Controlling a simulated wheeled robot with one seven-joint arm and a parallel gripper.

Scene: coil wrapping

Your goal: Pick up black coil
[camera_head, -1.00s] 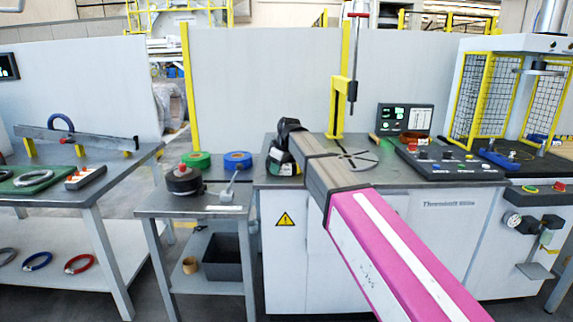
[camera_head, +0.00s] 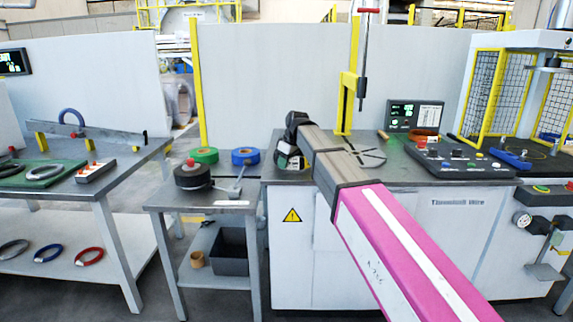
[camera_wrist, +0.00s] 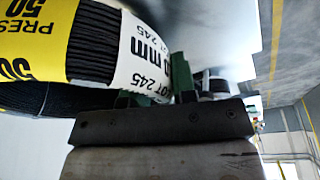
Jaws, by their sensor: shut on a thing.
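The black coil (camera_wrist: 92,42) fills the upper left of the wrist view, with a yellow label and a white label around its windings. My gripper (camera_wrist: 180,97) has green fingertips against the coil beside the white label and is shut on it. In the head view, my gripper (camera_head: 290,160) is at the left end of the machine bench. The coil is mostly hidden there behind my wrist, and I cannot tell its height above the bench.
A small side table (camera_head: 225,197) holds a dark roll (camera_head: 192,177), a green roll (camera_head: 203,155) and a blue roll (camera_head: 245,156). The machine bench (camera_head: 400,172) carries a control panel (camera_head: 458,160) and a yellow post (camera_head: 347,105). A left table (camera_head: 130,150) holds a green mat.

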